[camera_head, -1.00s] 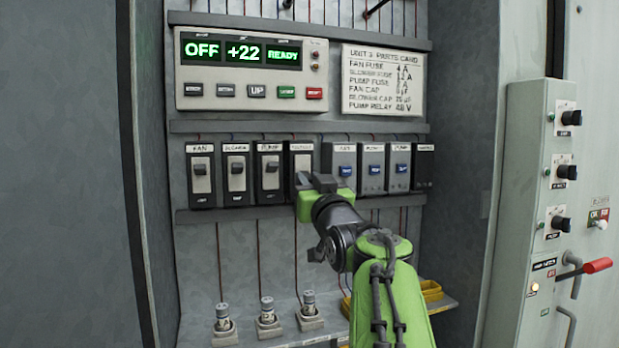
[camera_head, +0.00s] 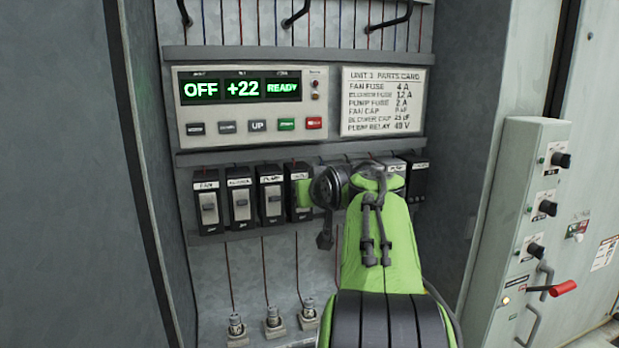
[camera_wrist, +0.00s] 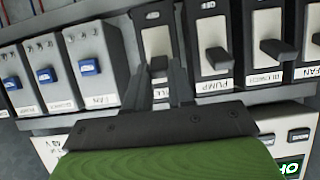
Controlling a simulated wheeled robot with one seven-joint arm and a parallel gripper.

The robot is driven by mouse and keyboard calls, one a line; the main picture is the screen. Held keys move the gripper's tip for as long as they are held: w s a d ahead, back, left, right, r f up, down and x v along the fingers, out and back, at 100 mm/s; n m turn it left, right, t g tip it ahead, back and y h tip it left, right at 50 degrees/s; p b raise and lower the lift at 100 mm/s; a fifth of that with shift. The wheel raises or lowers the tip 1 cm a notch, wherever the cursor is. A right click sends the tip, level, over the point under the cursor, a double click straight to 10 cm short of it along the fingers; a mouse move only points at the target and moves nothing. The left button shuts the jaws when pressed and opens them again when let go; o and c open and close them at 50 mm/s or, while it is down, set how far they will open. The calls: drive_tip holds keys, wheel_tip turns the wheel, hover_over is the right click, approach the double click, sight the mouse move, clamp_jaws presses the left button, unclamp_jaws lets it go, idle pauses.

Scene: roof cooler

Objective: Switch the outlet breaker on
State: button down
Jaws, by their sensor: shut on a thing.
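The outlet breaker (camera_head: 299,215) is the rightmost of the dark breakers with cream faces, next to the pump breaker. It also shows in the wrist view (camera_wrist: 155,40), where the row appears turned over. My gripper (camera_wrist: 167,68) is in front of it, with its two dark fingers close together at the breaker's switch lever and shut on it. In the head view my green gripper body covers the breaker's upper middle, and the fingertips are hidden.
The pump breaker (camera_head: 270,200), blower breaker (camera_head: 239,205) and fan breaker (camera_head: 208,208) stand close on the left. Grey relays with blue buttons (camera_wrist: 88,67) stand on the other side. A display panel (camera_head: 250,108) reading OFF, +22, READY sits above.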

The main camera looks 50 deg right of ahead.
drive_tip(key=shift+r+p, duration=0.25)
drive_tip(key=shift+p, duration=0.1)
drive_tip(key=c, duration=1)
unclamp_jaws()
drive_tip(key=shift+f, duration=0.1)
drive_tip(key=shift+o, duration=0.2)
drive_tip(key=v, duration=1.5)
drive_tip(key=shift+r+b, duration=0.35)
drive_tip(key=shift+r, duration=0.2)
drive_tip(key=shift+s+a, duration=0.1)
drive_tip(key=shift+a, duration=0.05)
